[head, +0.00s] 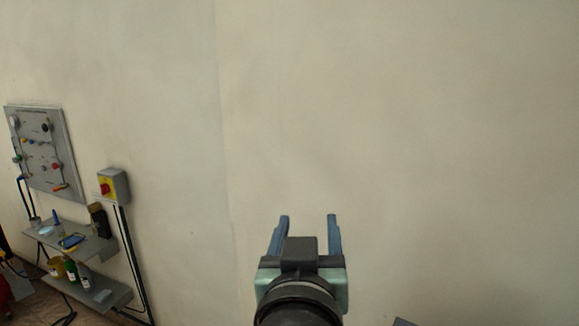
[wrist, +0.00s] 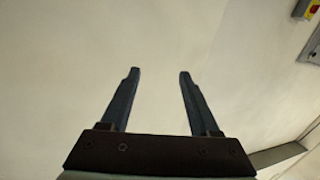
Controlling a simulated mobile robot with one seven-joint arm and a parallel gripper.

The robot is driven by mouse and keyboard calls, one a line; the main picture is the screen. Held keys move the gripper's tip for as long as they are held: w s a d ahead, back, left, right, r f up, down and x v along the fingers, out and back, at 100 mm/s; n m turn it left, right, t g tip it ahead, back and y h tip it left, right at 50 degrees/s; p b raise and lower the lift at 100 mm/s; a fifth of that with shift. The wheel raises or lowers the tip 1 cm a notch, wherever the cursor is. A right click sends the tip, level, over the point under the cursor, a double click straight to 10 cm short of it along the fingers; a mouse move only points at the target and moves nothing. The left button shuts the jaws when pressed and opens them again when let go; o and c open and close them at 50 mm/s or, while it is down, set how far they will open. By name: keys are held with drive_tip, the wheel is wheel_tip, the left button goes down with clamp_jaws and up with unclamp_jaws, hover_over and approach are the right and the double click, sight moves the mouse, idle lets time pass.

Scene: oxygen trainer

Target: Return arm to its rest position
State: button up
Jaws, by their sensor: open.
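My gripper (head: 309,220) is at the bottom centre of the head view, with its two blue fingers pointing up the picture towards a bare, pale wall (head: 400,120). The fingers are apart and nothing is between them. The wrist view also shows my gripper (wrist: 157,74) open and empty, with the pale wall beyond. Nothing touches the fingers in either view.
At the left, a grey panel (head: 43,152) with knobs hangs on the wall. Beside it is a grey and yellow box with a red switch (head: 106,188). Below are a shelf (head: 88,252) with small items and a lower shelf with bottles (head: 72,271). The wall around my gripper is clear.

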drive_tip(key=s+a+r+t+y+b, duration=0.1)
drive_tip(key=s+a+r+t+b, duration=0.1)
drive_tip(key=s+r+t+b, duration=0.7)
drive_tip(key=s+r, duration=0.3)
drive_tip(key=r, duration=0.1)
drive_tip(key=shift+s+t+y+b, duration=0.3)
drive_tip(key=shift+t+y+b, duration=0.05)
drive_tip(key=shift+t+y, duration=0.05)
drive_tip(key=shift+a, duration=0.1)
